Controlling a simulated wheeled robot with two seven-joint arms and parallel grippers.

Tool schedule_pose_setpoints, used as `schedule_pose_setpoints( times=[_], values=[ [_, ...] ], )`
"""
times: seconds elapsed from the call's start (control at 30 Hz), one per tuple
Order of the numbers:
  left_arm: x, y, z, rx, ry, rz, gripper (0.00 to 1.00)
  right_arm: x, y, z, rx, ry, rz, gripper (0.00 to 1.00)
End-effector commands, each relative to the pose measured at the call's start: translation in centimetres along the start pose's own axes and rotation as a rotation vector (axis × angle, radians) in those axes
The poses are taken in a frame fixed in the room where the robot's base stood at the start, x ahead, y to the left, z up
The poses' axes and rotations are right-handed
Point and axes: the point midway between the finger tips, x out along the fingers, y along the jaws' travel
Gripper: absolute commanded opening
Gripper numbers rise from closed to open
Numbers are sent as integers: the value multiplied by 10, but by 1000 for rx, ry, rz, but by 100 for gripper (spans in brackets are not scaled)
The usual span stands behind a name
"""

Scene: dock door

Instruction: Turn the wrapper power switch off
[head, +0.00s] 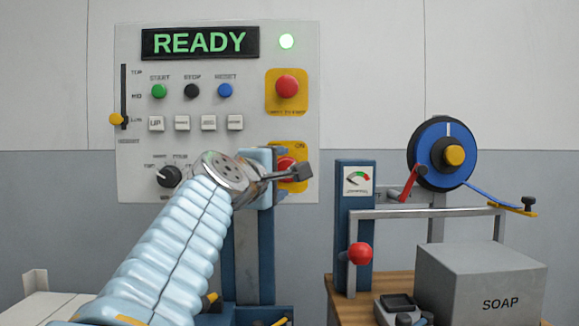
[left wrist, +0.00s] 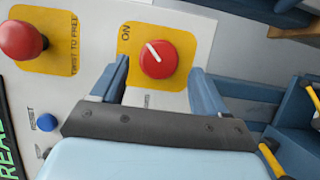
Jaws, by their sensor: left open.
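The power switch is a red rotary knob (left wrist: 165,62) with a white pointer line on a yellow plate (left wrist: 131,60). In the left wrist view its pointer slants to the upper left, toward the ON label. In the head view my left arm partly hides the knob and its yellow plate (head: 296,149). My left gripper (left wrist: 160,68) is open, with one blue finger on each side of the knob; I cannot tell whether they touch it. It also shows in the head view (head: 281,172), in front of the panel's lower right. My right gripper is in neither view.
A red emergency button (head: 287,87) sits just above the switch. To the right stand a blue reel (head: 428,137), a red-knobbed lever (head: 360,253) and a SOAP box (head: 480,285).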

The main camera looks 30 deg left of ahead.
Motion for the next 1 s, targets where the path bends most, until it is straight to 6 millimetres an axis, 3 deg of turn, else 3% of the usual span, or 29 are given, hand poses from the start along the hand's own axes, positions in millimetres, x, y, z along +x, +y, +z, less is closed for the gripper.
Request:
schedule_pose_setpoints(
  times=[0.2,0.5,0.87,1.0],
  values=[
    [21,1,0,1,0,0,74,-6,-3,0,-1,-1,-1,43],
    [24,0,0,1,0,1,74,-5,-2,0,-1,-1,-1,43],
    [23,0,0,1,-1,0,19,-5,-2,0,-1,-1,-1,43],
    [23,0,1,-3,-1,1,19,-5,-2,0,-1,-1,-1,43]
  ],
)
